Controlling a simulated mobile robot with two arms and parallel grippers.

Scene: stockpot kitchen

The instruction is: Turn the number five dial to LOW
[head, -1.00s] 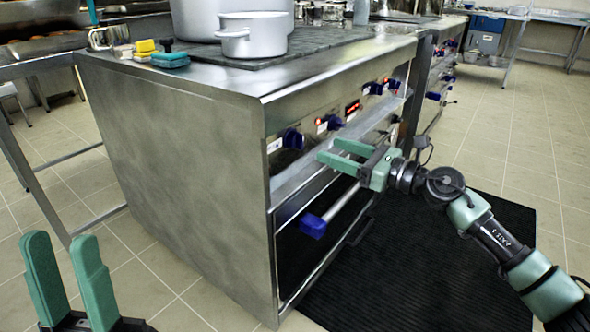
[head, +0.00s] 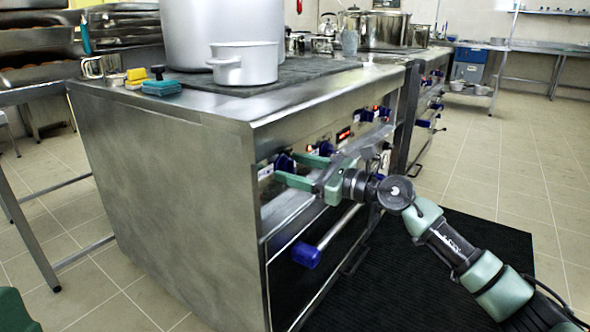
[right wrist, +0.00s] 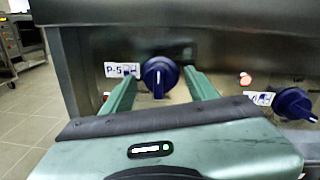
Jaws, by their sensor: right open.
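The number five dial is a dark blue knob (right wrist: 160,72) beside a label reading "P-5" in the right wrist view. Its white mark points down. In the head view this dial (head: 284,162) is the nearest one on the stove front. My right gripper (head: 290,167) is open, its green fingers pointing at the panel. In the right wrist view the fingers stand on either side of the dial, with gaps; I cannot tell whether the tips reach its depth. Only a green piece of my left arm or gripper (head: 14,311) shows at the lower left corner.
A blue-ended oven handle (head: 307,254) is below my right gripper. A pot (head: 243,64) stands on the stove top. A black mat (head: 450,280) covers the floor in front.

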